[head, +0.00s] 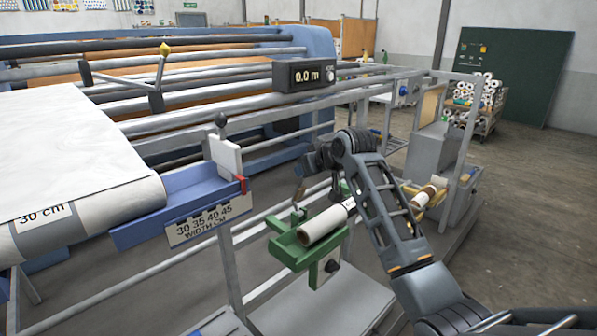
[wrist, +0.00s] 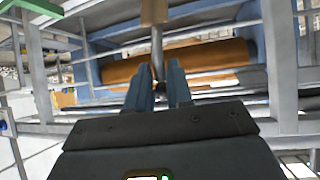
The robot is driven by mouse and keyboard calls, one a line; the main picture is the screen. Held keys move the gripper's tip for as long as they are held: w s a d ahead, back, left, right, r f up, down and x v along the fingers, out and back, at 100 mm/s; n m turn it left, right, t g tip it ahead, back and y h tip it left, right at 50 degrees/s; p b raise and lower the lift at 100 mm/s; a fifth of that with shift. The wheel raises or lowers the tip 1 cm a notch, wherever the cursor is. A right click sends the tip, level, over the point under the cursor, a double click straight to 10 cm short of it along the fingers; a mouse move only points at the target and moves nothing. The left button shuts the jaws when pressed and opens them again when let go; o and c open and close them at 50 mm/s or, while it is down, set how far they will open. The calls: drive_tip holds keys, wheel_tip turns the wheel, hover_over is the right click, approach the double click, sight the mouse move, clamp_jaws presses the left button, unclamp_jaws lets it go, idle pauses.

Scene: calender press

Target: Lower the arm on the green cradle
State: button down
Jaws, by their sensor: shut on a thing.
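The green cradle (head: 284,252) stands low on the machine frame in the head view. A white roll (head: 322,226) lies in it, its far end partly hidden by my arm.
A blue width tray (head: 180,211) with a scale is left of the cradle, beside the large fabric roll (head: 85,160). A yellow cradle with another roll (head: 424,195) is at right. Grey rails surround my gripper; open floor lies right.

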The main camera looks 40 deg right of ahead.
drive_tip(key=s+f+m+t+h+b, duration=0.1)
drive_tip(key=s+f+t+b, duration=0.9)
drive_tip(key=b, duration=2.1)
drive_tip(key=shift+s+d+f+m, duration=0.25)
drive_tip(key=shift+s+f+m, duration=0.05)
drive_tip(key=shift+s+f, duration=1.15)
drive_tip(key=shift+s, duration=0.1)
drive_tip(key=c, duration=1.4)
unclamp_jaws()
drive_tip(key=shift+d, duration=0.1)
drive_tip(key=o, duration=0.4)
drive_tip(key=shift+r, duration=0.15)
drive_tip(key=shift+c, duration=0.2)
drive_tip(key=v, duration=0.7)
drive_tip(key=shift+s, duration=0.3)
